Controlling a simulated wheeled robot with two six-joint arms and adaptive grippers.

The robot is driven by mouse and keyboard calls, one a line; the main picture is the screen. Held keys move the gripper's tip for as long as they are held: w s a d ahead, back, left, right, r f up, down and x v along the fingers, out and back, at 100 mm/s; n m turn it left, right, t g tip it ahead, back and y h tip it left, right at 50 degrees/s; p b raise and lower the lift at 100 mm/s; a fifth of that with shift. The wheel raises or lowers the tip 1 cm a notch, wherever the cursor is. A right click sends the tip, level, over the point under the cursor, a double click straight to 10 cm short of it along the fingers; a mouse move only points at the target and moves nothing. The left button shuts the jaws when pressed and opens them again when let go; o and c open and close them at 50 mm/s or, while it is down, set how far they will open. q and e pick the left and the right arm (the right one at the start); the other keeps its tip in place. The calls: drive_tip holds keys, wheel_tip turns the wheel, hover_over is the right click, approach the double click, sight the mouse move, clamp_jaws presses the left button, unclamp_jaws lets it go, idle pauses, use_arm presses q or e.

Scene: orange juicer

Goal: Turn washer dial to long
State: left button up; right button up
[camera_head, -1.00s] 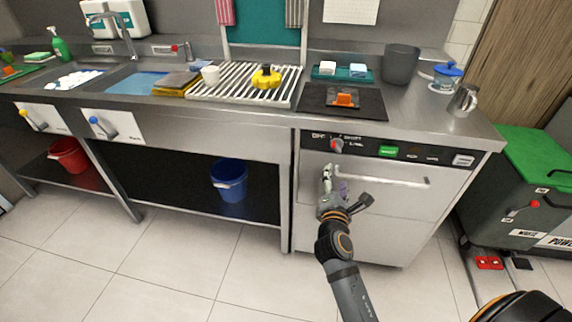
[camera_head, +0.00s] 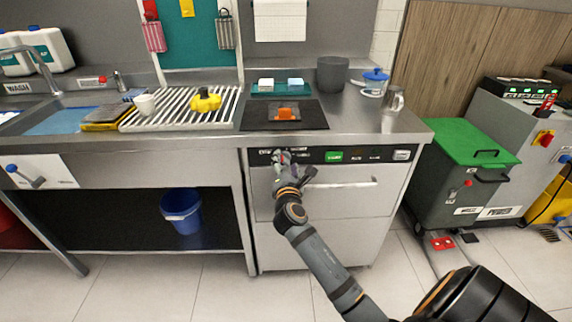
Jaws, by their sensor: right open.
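The washer (camera_head: 335,212) is a steel front-loading unit under the counter, with a black control strip along its top edge. The red-tipped dial (camera_head: 277,156) sits at the left end of that strip and is partly hidden by my right gripper. My right gripper (camera_head: 281,161) is open, with its fingers up at the dial. I cannot tell whether they touch it. The dial's setting and the labels around it are covered or too small to read. My left gripper is not in view.
The washer's bar handle (camera_head: 345,184) runs just right of my right gripper. A green button (camera_head: 334,156) is on the strip. Above, the counter holds a black mat (camera_head: 255,116) with an orange item, and a grey bin (camera_head: 332,74). A green-lidded cart (camera_head: 462,143) stands at right.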

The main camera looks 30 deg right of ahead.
drive_tip(key=c, duration=1.2)
drive_tip(key=shift+o, duration=0.2)
